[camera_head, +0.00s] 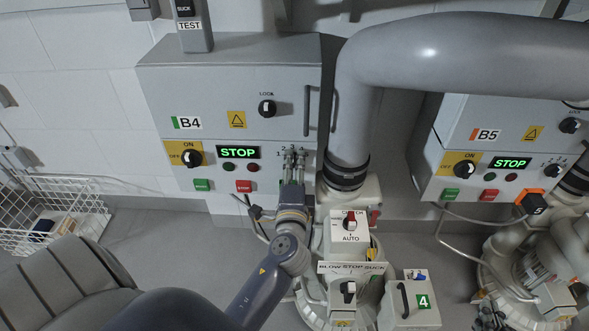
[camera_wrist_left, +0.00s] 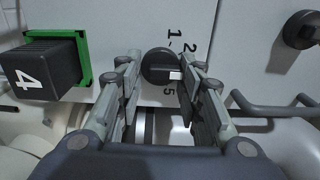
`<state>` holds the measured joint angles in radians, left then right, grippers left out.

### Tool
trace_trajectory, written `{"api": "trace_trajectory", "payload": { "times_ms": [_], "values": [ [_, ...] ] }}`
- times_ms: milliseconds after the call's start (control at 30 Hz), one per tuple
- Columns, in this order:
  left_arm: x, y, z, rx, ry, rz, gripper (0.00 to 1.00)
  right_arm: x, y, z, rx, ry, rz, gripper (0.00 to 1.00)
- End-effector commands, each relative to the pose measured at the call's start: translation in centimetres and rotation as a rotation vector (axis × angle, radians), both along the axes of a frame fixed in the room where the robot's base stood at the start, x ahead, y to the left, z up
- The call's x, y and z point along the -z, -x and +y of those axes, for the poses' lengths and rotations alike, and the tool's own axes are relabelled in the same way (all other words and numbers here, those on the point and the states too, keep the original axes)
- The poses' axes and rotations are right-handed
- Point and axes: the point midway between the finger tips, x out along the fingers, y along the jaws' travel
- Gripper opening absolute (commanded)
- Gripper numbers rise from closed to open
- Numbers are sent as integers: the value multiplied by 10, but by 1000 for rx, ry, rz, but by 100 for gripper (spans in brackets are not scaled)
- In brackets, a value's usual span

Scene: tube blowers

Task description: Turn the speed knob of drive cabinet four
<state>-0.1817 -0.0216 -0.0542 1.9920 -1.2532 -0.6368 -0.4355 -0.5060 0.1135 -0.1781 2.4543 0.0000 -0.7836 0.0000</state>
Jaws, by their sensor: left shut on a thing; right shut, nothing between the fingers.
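Drive cabinet four is the grey cabinet marked B4 (camera_head: 216,95), on the wall left of centre in the head view. Its green display (camera_head: 238,153) reads STOP. My left gripper (camera_head: 294,156) reaches up to the lower right of its front, at the numbered scale, and hides the knob there. In the left wrist view the black speed knob (camera_wrist_left: 158,65) with a white pointer mark sits between the fingers of my left gripper (camera_wrist_left: 160,82). The digits 1, 2 and 5 show around it. The pointer mark faces right. My right gripper is not in view.
A thick grey pipe (camera_head: 352,110) stands close right of the cabinet. A black block marked 4 (camera_wrist_left: 42,68) in a green frame juts out beside the knob. Cabinet B5 (camera_head: 506,140) is at the right. A white wire basket (camera_head: 30,215) stands at the left.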

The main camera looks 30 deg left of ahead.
Motion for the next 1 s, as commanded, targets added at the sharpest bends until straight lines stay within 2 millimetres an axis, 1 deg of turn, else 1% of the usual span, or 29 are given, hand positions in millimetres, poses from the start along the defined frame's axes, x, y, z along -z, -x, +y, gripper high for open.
{"api": "trace_trajectory", "payload": {
  "times_ms": [33,467,500,533,1000],
  "values": [
    [-10,-2,-1,6,-4,-23,11,-2,-1,1,-1,-2,-10,0],
    [-11,-2,0,5,1,-27,11,-5,-2,1,-1,-5,-21,0],
    [-11,-2,0,4,1,-27,41,-5,-2,1,-1,-5,-21,0],
    [-11,-2,0,4,1,-27,47,-5,-2,1,-1,-5,-20,0],
    [-6,-1,0,2,6,-17,47,-4,-2,1,-2,-5,-20,0]
  ]
}}
